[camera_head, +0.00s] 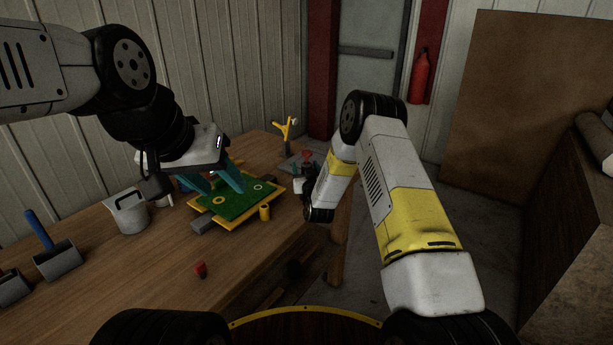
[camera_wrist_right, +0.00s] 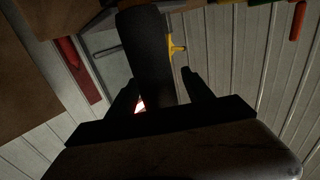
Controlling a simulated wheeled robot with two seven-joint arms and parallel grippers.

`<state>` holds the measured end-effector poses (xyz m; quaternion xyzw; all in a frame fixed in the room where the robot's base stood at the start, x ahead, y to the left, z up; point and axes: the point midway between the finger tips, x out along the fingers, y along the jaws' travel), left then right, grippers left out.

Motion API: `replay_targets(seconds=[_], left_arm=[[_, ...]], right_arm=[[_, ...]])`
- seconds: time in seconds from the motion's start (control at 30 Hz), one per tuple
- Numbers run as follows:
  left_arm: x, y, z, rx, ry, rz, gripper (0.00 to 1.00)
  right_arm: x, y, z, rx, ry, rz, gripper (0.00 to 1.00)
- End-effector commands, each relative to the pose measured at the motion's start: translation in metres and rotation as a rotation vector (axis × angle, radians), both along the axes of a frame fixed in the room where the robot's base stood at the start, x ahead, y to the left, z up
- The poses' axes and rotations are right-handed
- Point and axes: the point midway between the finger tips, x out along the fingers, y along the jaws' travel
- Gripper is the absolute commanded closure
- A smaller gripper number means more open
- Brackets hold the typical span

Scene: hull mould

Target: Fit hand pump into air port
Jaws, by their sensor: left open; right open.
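A green board in a yellow frame (camera_head: 236,222), apparently the hull mould, lies on the wooden table. It has two small rings (camera_head: 258,187); I cannot tell which is the air port. A yellow Y-shaped piece on a dark post (camera_head: 286,128) stands at the table's far end; I cannot tell whether it is the hand pump. It seems to show in the right wrist view (camera_wrist_right: 177,47). My left gripper (camera_head: 214,182) is open and empty above the mould's far left part, its teal fingers pointing down.
A yellow cylinder (camera_head: 265,213) stands at the mould's right edge. A white jug (camera_head: 130,213), a grey bin with a blue handle (camera_head: 56,262) and a small red piece (camera_head: 200,268) are on the table. The front table area is mostly clear.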

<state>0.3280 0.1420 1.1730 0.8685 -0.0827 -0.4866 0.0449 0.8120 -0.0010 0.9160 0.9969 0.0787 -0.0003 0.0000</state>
Motion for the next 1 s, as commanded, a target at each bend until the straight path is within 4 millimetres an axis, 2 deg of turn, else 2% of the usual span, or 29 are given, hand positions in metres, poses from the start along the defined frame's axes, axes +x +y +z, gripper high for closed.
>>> replay_targets(seconds=[0.13,0.17,0.4,0.47,0.83,1.0], left_arm=[[0.000,0.000,0.000,0.000,0.000,0.000,0.52],[0.000,0.000,0.000,0.000,0.000,0.000,0.52],[0.000,0.000,0.000,0.000,0.000,0.000,0.52],[0.000,0.000,0.000,0.000,0.000,0.000,0.52],[0.000,0.000,0.000,0.000,0.000,0.000,0.52],[0.000,0.000,0.000,0.000,0.000,0.000,0.52]], right_arm=[[0.000,0.000,0.000,0.000,0.000,0.000,0.40],[0.000,0.000,0.000,0.000,0.000,0.000,0.44],[0.000,0.000,0.000,0.000,0.000,0.000,0.91],[0.000,0.000,0.000,0.000,0.000,0.000,1.00],[0.000,0.000,0.002,0.000,-0.003,0.000,1.00],[0.000,0.000,0.014,0.001,-0.005,0.000,1.00]])
